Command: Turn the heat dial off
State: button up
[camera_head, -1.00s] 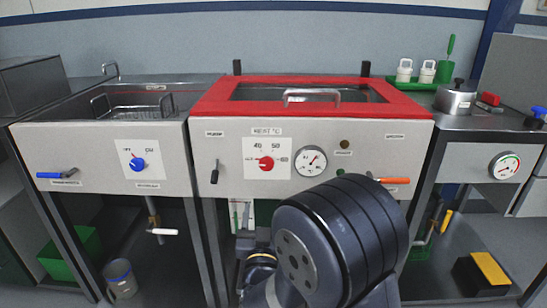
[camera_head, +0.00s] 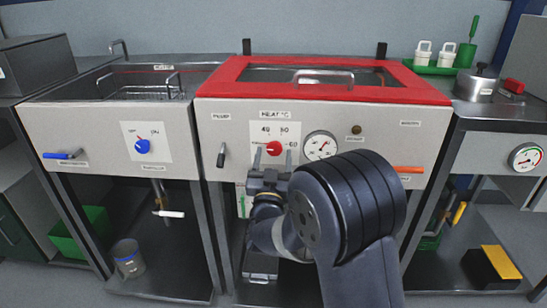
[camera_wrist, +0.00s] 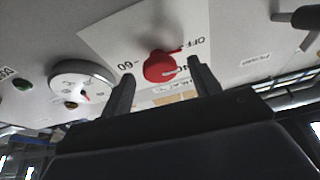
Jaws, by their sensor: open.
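The red heat dial (camera_head: 274,149) sits on a white scale plate on the front of the red-topped bath. It also shows in the wrist view (camera_wrist: 158,67), with OFF printed to its upper right and 60 to its left. A thin red part of it reaches toward OFF and a pale mark lies on its lower right; I cannot tell its exact setting. My gripper (camera_head: 270,166) is open and empty just below and in front of the dial. In the wrist view its two fingers (camera_wrist: 161,84) stand either side of the dial, apparently short of it.
A round gauge (camera_head: 320,146) is right of the dial, and a dark lever (camera_head: 221,155) is left. A blue dial (camera_head: 142,146) is on the left unit. An orange handle (camera_head: 408,170) sticks out at the right. The bath's red rim (camera_head: 425,92) is above.

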jog(key=shift+w+r, duration=0.15)
jog(key=shift+w, duration=0.1)
jog(key=c, duration=1)
jog(key=shift+n+b, duration=0.3)
jog(key=shift+b, duration=0.1)
jog(key=shift+n, duration=0.4)
jog(key=o, duration=1)
